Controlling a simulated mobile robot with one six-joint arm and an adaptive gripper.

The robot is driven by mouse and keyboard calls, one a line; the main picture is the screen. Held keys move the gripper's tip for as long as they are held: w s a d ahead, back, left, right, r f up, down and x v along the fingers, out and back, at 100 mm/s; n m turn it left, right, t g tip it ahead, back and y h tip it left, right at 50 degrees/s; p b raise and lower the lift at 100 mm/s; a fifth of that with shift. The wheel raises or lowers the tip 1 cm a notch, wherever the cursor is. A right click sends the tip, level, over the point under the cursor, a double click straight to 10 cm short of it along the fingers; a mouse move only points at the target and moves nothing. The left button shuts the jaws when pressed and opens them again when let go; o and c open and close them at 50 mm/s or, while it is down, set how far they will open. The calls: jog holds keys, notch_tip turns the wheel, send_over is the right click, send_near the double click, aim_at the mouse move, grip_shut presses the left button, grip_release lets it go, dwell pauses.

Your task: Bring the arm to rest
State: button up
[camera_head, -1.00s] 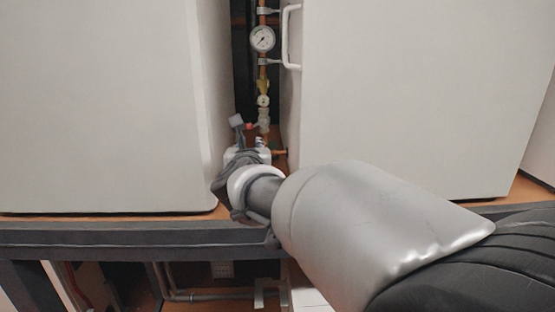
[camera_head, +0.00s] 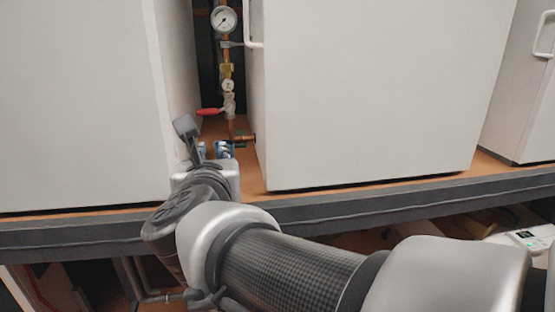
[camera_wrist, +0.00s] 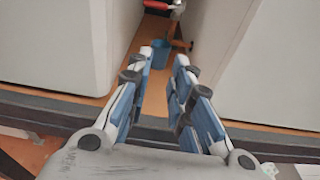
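My arm (camera_head: 290,270) reaches from the lower right towards the gap between two white cabinets. My gripper (camera_wrist: 164,62) points into this gap over the wooden shelf. In the wrist view its two blue-padded fingers stand apart with nothing held between them. In the head view the wrist hides most of the gripper, and only blue fingertips (camera_head: 222,149) show beyond it. A red valve handle (camera_head: 209,111) on the copper pipe lies past the fingertips, apart from them. It also shows at the top of the wrist view (camera_wrist: 155,4).
The left cabinet (camera_head: 80,110) and right cabinet (camera_head: 370,90) flank the gap closely. A pressure gauge (camera_head: 223,19) sits on the pipe. A small blue object (camera_wrist: 160,52) stands beyond the fingers. The dark shelf edge (camera_head: 370,200) runs below my wrist.

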jog(key=shift+s+d, duration=0.1)
jog(key=shift+s, duration=0.25)
jog(key=s+d+f+n+g+h, duration=0.2)
jog(key=s+d+f+n+g, duration=0.3)
jog(key=s+d+f+n, duration=0.6)
jog(key=s+d+f+n+g+h, duration=0.2)
jog(key=s+d+f+n+g, duration=0.4)
jog(key=d+n, duration=1.1)
jog(key=s+f+n, duration=0.4)
jog(key=s+n, duration=0.1)
jog(key=s, duration=0.1)
jog(key=shift+s+d+f+n, duration=0.15)
jog(key=shift+s+f+n, duration=0.15)
jog(key=shift+s+f, duration=0.1)
